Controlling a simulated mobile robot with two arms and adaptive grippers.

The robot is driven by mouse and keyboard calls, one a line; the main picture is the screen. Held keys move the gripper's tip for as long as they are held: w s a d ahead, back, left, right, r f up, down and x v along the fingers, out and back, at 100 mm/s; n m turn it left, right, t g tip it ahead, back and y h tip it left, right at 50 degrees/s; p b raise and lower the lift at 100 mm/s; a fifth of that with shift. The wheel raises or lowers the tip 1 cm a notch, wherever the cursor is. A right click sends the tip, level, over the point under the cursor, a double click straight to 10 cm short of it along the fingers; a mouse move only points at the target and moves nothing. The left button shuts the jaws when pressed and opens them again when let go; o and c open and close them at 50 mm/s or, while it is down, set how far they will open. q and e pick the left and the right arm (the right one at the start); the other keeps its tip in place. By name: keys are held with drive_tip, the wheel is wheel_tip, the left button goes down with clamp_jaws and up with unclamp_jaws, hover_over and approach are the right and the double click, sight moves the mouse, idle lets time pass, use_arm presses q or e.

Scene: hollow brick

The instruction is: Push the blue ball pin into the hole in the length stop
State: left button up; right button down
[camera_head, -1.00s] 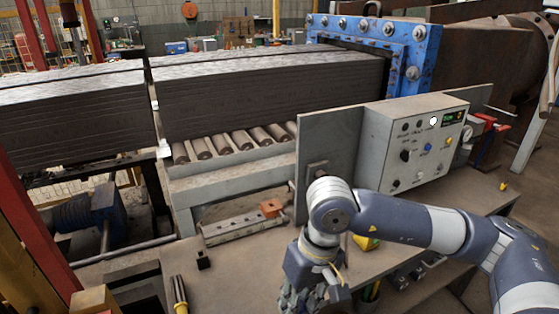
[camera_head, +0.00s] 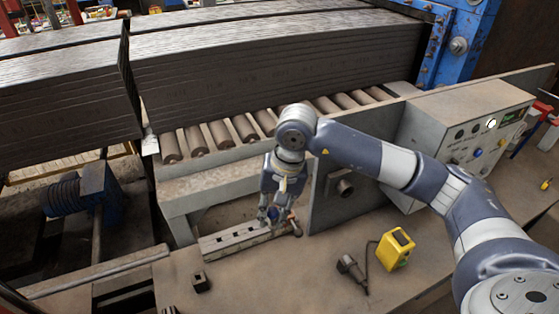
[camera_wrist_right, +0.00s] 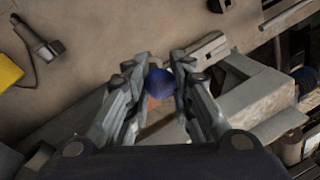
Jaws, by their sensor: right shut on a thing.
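The blue ball pin (camera_wrist_right: 159,83) is between the fingers of my right gripper (camera_wrist_right: 161,80) in the wrist view, its round blue head showing. In the head view my right gripper (camera_head: 275,214) is low over the right end of a pale slotted rail (camera_head: 228,240) on the bench. The hole and the pin's tip are hidden, so I cannot tell whether the pin is in the hole. My left gripper is out of view.
The roller conveyor frame (camera_head: 205,185) and an upright grey plate (camera_head: 340,195) stand close behind and right of the gripper. A yellow device (camera_head: 396,250) and a dark corded tool (camera_head: 352,270) lie on the bench. A small black block (camera_head: 200,282) is in front of the rail.

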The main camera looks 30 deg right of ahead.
drive_tip(key=w+d+f+m+t+h+p, duration=0.1)
drive_tip(key=w+d+m+h+p, duration=0.1)
drive_tip(key=w+d+m+p, duration=0.8)
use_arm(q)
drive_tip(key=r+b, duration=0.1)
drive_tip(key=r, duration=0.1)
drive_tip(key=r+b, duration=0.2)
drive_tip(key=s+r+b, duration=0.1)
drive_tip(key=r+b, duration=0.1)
use_arm(e)
wheel_tip(320, 180, down, 6)
drive_tip(key=w+a+m, duration=0.1)
drive_tip(key=w+m, duration=0.1)
drive_tip(key=shift+a, duration=0.2)
use_arm(q)
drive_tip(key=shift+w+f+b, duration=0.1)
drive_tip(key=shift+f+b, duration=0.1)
drive_tip(key=shift+b, duration=0.15)
use_arm(e)
drive_tip(key=shift+f, duration=0.15)
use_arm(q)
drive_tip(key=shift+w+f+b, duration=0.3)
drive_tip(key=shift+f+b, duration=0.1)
use_arm(e)
drive_tip(key=shift+f, duration=0.35)
